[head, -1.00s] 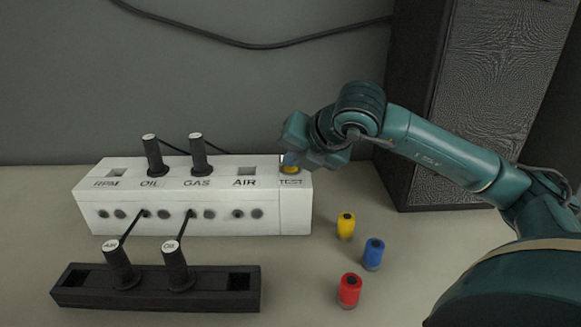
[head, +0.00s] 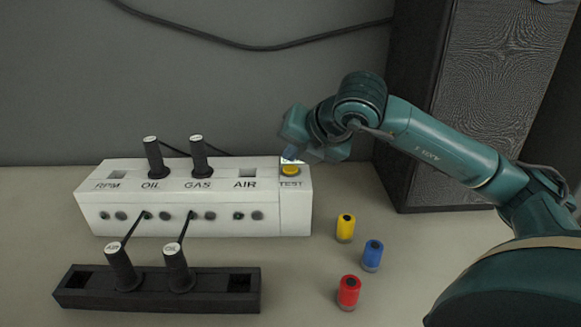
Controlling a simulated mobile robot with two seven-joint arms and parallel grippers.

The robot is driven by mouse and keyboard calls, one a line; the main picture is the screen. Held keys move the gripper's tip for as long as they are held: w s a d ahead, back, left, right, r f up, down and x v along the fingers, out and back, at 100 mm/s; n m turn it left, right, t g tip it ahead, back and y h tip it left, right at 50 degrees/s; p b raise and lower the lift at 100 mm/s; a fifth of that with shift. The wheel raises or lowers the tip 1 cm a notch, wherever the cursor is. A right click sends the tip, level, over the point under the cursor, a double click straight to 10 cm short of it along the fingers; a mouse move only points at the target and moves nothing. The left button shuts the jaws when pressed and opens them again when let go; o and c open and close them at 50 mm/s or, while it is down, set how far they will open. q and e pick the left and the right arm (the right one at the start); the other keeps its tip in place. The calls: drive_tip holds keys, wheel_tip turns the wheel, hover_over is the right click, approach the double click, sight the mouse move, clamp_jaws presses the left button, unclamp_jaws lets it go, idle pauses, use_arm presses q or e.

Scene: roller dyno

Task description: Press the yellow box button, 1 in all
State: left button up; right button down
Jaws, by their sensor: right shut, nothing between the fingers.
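The yellow button (head: 290,170) sits on top of the white box (head: 190,222), at its right end above the word TEST. My right gripper (head: 291,152) is shut and empty. Its tip is just above and behind the button in the picture, with a small gap showing between them. The whole front of the button is visible. My left gripper is not in view.
Black plugs stand in the box's OIL (head: 154,158) and GAS (head: 199,158) slots. A black rack (head: 210,300) with two plugs lies in front. Yellow (head: 345,228), blue (head: 372,256) and red (head: 348,292) cylinders stand at right. A dark speaker-like cabinet (head: 490,80) is behind.

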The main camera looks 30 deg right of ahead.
sight(294, 171)
drive_tip(key=shift+r+p, duration=1.45)
drive_tip(key=shift+r, duration=1)
